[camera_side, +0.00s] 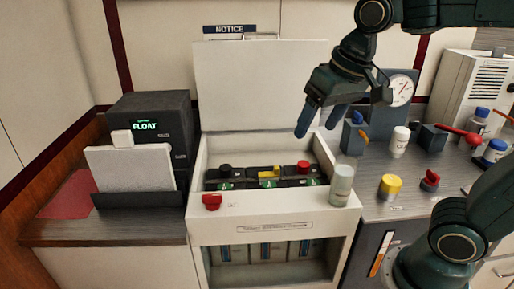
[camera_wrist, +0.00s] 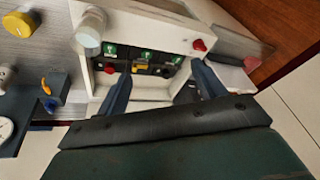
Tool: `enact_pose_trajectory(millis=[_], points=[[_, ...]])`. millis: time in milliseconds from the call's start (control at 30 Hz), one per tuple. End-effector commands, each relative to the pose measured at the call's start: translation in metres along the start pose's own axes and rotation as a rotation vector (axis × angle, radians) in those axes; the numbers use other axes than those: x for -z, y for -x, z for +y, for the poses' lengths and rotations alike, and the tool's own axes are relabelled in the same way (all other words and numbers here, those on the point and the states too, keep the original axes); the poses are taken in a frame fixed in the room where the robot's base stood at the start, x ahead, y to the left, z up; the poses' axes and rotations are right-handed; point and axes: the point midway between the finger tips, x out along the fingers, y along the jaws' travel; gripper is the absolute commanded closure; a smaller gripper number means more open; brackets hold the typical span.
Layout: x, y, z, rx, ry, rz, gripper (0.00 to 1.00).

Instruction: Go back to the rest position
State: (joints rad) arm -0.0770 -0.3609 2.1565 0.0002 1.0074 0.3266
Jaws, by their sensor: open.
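My gripper (camera_side: 320,122) hangs above the right side of the white breaker box (camera_side: 250,225), fingers apart and nothing between them. In the wrist view the open gripper (camera_wrist: 161,76) has its two dark blue fingers spread toward the box. The box's lid (camera_side: 262,85) stands open at the back. Inside is a breaker row with a black knob (camera_side: 225,168), a yellow handle (camera_side: 267,174) and a red knob (camera_side: 303,167), with green markers in front. Another red knob (camera_side: 211,202) sits on the box's front ledge.
A pale cylinder (camera_side: 341,185) stands at the ledge's right end. A black unit reading FLOAT (camera_side: 150,126) and a white panel (camera_side: 130,167) stand left. A yellow-topped item (camera_side: 390,187), a red knob (camera_side: 430,180), bottles (camera_side: 398,142) and a gauge (camera_side: 401,90) are right.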

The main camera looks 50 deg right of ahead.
Motion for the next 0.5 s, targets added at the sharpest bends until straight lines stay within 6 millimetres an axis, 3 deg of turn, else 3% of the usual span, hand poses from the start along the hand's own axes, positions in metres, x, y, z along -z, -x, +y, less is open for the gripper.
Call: enact_pose_trajectory(millis=[300,500], points=[[-0.060,0.004,0.031,0.004,0.155,0.100,0.31],[-0.086,-0.001,0.043,-0.002,0.228,0.143,0.31]])
